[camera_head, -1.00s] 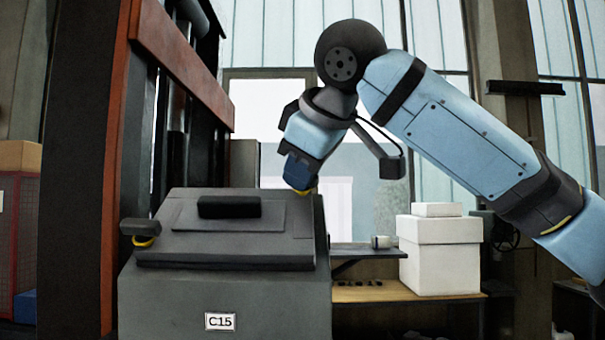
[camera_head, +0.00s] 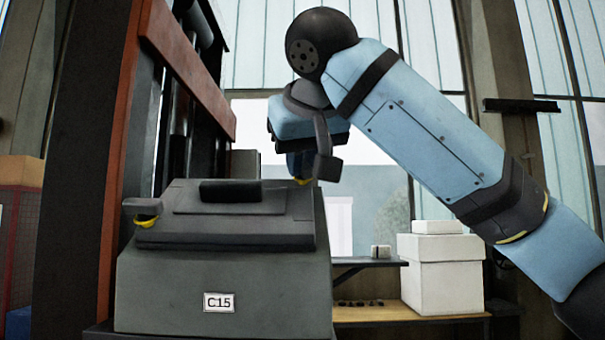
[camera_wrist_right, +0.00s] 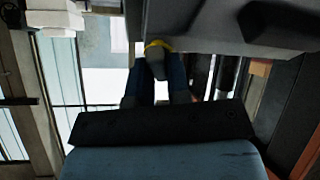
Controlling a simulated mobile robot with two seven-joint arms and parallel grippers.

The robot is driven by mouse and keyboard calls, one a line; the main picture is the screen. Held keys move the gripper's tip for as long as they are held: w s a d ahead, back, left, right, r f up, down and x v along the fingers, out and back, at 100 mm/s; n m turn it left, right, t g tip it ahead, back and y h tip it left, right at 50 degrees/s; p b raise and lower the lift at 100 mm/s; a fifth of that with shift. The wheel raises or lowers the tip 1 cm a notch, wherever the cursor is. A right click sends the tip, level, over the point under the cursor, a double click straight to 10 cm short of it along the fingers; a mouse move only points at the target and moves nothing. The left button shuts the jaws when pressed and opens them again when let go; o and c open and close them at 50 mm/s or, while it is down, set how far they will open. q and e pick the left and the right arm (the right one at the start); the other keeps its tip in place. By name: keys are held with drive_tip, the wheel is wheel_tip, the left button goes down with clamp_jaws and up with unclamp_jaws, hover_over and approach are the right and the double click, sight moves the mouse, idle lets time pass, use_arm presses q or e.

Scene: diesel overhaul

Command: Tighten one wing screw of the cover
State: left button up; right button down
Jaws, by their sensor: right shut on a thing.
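The dark grey cover (camera_head: 225,235) with a black handle (camera_head: 244,191) lies on the grey housing labelled C15 (camera_head: 218,301). A wing screw (camera_head: 143,206) with a yellow ring sits at the cover's left edge, clear of any gripper. My right gripper (camera_head: 299,168) points down at the cover's right far corner. In the right wrist view its two blue fingers (camera_wrist_right: 157,76) are shut on a second grey wing screw (camera_wrist_right: 156,58), whose yellow ring (camera_wrist_right: 159,44) shows against the housing. In the head view my gripper mostly hides this screw. My left gripper is out of view.
A red-brown and dark frame (camera_head: 122,150) rises close on the left of the housing. White boxes (camera_head: 440,270) stand on a wooden bench (camera_head: 385,314) to the right behind. A narrow dark shelf holds a small grey part (camera_head: 381,251).

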drive_tip(key=shift+f+m, duration=0.15)
drive_tip(key=shift+m, duration=0.15)
drive_tip(key=m+b, duration=0.1)
drive_tip(key=m+h+b, duration=0.1)
drive_tip(key=m, duration=0.1)
drive_tip(key=m+b, duration=0.1)
drive_tip(key=shift+f+h, duration=0.25)
drive_tip(key=shift+h, duration=0.15)
drive_tip(key=shift+r+m+b, duration=0.1)
drive_tip(key=shift+m+b, duration=0.25)
drive_tip(key=shift+m, duration=0.15)
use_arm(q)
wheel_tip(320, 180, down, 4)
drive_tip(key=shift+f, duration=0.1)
use_arm(e)
drive_tip(key=shift+a+r, duration=0.1)
